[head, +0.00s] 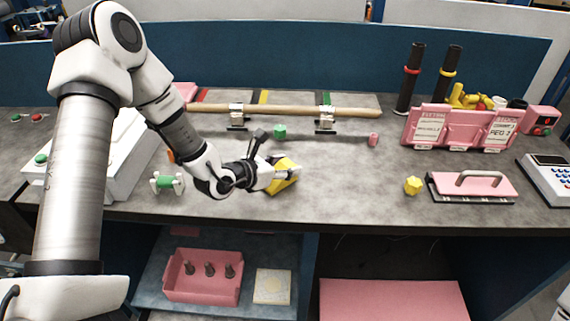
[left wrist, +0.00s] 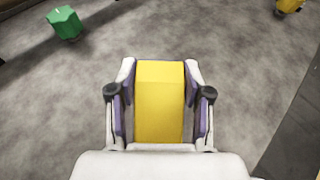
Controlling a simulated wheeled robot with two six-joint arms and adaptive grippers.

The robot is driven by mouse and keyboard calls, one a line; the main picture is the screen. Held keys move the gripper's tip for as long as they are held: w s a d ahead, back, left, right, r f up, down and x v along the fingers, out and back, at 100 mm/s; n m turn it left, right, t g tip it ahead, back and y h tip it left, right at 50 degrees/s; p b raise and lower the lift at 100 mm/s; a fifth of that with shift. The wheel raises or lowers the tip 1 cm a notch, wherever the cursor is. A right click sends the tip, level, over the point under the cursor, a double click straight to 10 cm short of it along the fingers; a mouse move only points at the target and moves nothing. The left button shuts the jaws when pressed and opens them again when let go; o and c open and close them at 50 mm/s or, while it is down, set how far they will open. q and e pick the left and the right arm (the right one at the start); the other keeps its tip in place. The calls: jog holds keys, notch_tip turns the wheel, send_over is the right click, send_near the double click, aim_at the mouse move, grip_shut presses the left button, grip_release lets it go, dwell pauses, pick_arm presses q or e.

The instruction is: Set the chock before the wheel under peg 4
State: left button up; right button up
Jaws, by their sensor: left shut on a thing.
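A yellow block (head: 279,183), which looks like the chock, is in my left gripper (head: 290,175). In the left wrist view the yellow block (left wrist: 160,100) sits between both finger pads of the left gripper (left wrist: 159,72), which is shut on it. The block is over or on the grey worktop near its front edge; I cannot tell whether it touches. My right gripper is not in view. I cannot pick out a wheel or a peg marked 4.
A green piece (head: 279,131) lies beyond the gripper, below a wooden bar (head: 285,111) on two brackets. A green spool (head: 167,182) is left. A yellow piece (head: 413,185) and a pink handled plate (head: 474,187) are right. Free worktop (head: 345,180) lies between.

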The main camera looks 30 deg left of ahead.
pick_arm(q)
jog(key=shift+f, duration=0.2)
jog(key=o, duration=1.3)
jog(key=shift+r, duration=0.15)
